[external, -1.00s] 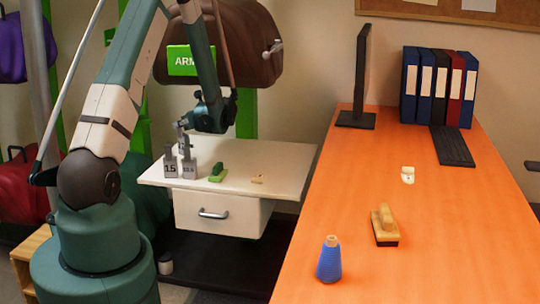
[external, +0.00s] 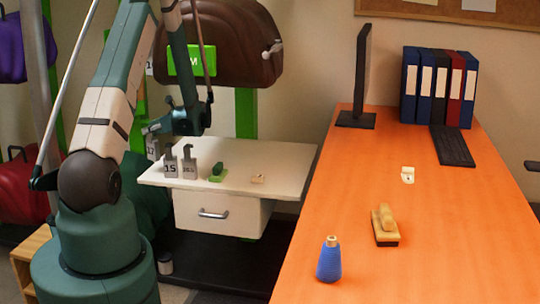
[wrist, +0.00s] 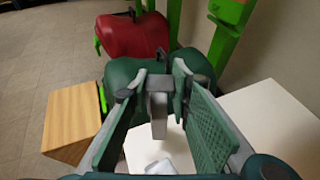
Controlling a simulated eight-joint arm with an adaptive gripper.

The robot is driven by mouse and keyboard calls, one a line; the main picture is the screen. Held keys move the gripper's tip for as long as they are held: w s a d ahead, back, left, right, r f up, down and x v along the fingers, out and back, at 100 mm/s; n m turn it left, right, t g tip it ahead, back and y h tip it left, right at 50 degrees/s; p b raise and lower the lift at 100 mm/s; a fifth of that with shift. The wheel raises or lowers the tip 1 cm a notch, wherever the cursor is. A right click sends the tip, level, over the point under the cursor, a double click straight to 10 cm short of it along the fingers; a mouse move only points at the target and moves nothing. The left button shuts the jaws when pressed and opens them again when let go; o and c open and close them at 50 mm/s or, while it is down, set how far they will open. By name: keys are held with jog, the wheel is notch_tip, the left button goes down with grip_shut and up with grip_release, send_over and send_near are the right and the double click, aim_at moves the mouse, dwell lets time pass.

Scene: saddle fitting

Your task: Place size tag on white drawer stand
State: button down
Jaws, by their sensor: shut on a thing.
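The white drawer stand (external: 285,160) stands left of the orange desk. Two grey size tags with hooks stand upright near its left end, one marked 15 (external: 170,168) and one with a less legible number (external: 189,170). My gripper (external: 152,129) is at the stand's left end, shut on another grey size tag (external: 153,149), which seems marked 17. In the wrist view this tag (wrist: 158,110) is between the fingertips, above or near the stand's edge (wrist: 140,145). I cannot tell its exact height. A pale grey thing (wrist: 160,167) shows below it.
Brown and green saddles hang behind. A wooden box (wrist: 72,120) is on the floor. The stand's right side is clear.

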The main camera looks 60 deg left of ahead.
aim_at(155, 140)
jog(key=shift+f, duration=0.1)
jog(key=shift+f+b, duration=0.75)
jog(key=shift+f, duration=1.85)
jog(key=c, duration=2.1)
grip_release()
jog(key=shift+w+d+r, duration=0.25)
jog(key=shift+d+r, duration=0.15)
jog(key=shift+d, duration=0.05)
jog(key=p+v, duration=0.2)
jog(key=v, duration=0.9)
jog(key=shift+s+r+p, duration=0.1)
jog(key=shift+p, duration=0.2)
